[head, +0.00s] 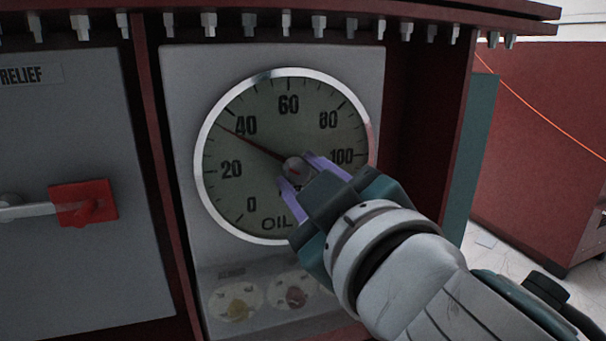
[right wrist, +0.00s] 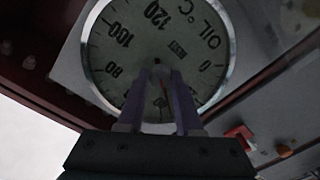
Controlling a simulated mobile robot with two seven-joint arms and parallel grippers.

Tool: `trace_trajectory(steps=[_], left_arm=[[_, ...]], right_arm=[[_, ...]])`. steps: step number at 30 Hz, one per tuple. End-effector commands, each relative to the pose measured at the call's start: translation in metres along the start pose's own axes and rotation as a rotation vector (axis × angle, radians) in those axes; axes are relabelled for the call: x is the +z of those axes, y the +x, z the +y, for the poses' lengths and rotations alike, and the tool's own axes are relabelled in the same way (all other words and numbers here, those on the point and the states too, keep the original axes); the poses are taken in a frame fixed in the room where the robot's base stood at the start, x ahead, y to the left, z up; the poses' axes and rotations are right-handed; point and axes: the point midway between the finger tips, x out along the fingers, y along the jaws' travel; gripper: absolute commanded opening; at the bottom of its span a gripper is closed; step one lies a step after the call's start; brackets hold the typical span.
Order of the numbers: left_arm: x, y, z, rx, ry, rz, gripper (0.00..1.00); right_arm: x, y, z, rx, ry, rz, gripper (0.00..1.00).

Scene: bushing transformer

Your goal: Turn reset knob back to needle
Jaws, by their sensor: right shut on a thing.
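The reset knob (head: 297,168) is a small round piece at the dial's centre, partly hidden by my fingers. My right gripper (head: 304,176) has its purple fingers shut on the knob. In the right wrist view, the two fingertips (right wrist: 160,76) stand at either side of the dial centre. My left gripper is not in view.
A grey panel marked RELIEF with a red-handled lever (head: 85,204) is at the left. A row of bolts (head: 318,25) lines the red flange above. Two small round dials (head: 236,302) sit below the gauge. A dark red cabinet (head: 540,140) stands at the right.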

Motion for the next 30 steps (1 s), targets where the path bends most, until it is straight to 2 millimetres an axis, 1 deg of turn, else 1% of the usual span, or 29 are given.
trace_trajectory(steps=[10, 11, 18, 26, 30], left_arm=[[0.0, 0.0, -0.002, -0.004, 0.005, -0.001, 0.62], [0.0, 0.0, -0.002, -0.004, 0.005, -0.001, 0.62], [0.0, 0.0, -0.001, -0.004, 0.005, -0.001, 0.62], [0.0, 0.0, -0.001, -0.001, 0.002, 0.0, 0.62], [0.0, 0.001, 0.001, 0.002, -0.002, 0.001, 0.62]], right_arm=[[-0.001, 0.0, 0.0, 0.0, -0.002, 0.003, 0.0], [-0.001, 0.0, 0.0, 0.0, -0.002, 0.003, 0.38], [-0.001, 0.0, 0.0, 0.0, -0.001, 0.002, 0.65], [0.0, -0.001, 0.0, 0.0, -0.001, 0.001, 0.65], [0.001, -0.01, -0.001, 0.0, 0.0, 0.001, 0.65]])
